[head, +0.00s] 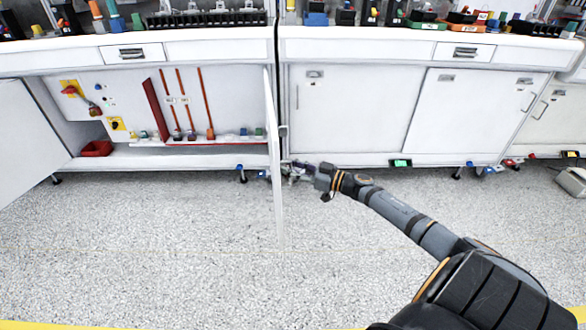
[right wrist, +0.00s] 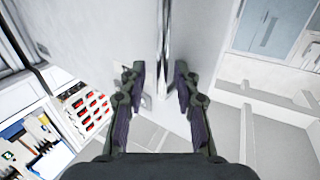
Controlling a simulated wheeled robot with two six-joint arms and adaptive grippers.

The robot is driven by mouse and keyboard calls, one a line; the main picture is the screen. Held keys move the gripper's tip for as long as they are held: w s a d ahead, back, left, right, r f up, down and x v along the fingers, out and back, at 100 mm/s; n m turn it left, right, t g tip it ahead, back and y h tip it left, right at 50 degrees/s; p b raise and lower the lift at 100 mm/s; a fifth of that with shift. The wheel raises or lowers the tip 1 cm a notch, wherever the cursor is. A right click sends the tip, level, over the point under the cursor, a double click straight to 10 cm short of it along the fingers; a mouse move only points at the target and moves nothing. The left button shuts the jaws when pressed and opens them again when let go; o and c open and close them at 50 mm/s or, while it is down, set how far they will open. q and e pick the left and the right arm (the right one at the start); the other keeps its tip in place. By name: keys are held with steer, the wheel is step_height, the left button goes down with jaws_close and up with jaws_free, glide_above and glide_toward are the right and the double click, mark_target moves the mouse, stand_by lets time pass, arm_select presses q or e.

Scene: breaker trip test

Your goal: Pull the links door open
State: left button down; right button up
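The cabinet with the red and orange link rods stands open at the left of the head view. Its right-hand door (head: 273,150) is swung far out and shows nearly edge-on. Its left-hand door (head: 25,140) also stands open. My right gripper (head: 297,172) is low, just right of the edge-on door. In the right wrist view my right gripper (right wrist: 160,85) has its fingers apart, with a white panel (right wrist: 150,110) and a vertical edge beyond them. I cannot tell whether the fingers touch the door. My left gripper is not in view.
Orange rods (head: 205,105) and a red tray (head: 96,149) are inside the open cabinet. Closed white cabinet doors (head: 345,110) stand to the right. A workbench with devices runs above. The speckled floor (head: 150,240) in front is clear.

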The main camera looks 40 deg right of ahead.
steer(key=shift+s, duration=0.15)
steer(key=v, duration=0.7)
steer(key=shift+d, duration=0.15)
stand_by(0.3)
